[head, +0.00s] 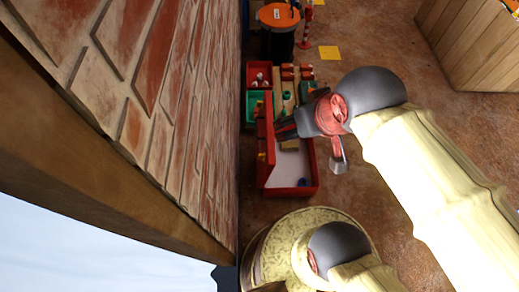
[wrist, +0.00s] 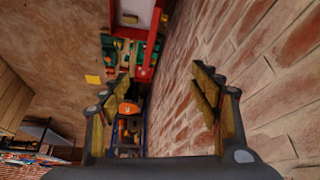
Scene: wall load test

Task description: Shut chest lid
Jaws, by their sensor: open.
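The red chest (head: 303,190) stands open on the floor close to the brick wall, with a pale inside and a small blue thing in its near corner. Its red lid (head: 265,145) looks raised on the wall side. My gripper (head: 284,127) is over the far part of the chest, near the lid; I cannot tell whether it touches. In the wrist view, my gripper (wrist: 160,73) has its two fingers wide apart with nothing between them. The chest (wrist: 135,12) shows at the top, with the raised lid (wrist: 151,45) beside the wall.
The brick wall (head: 190,110) runs close along the left. Beyond the chest are red and green bins (head: 258,75), green and wooden pieces, and a dark barrel with an orange top (head: 278,15). A wooden crate (head: 480,50) stands far right.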

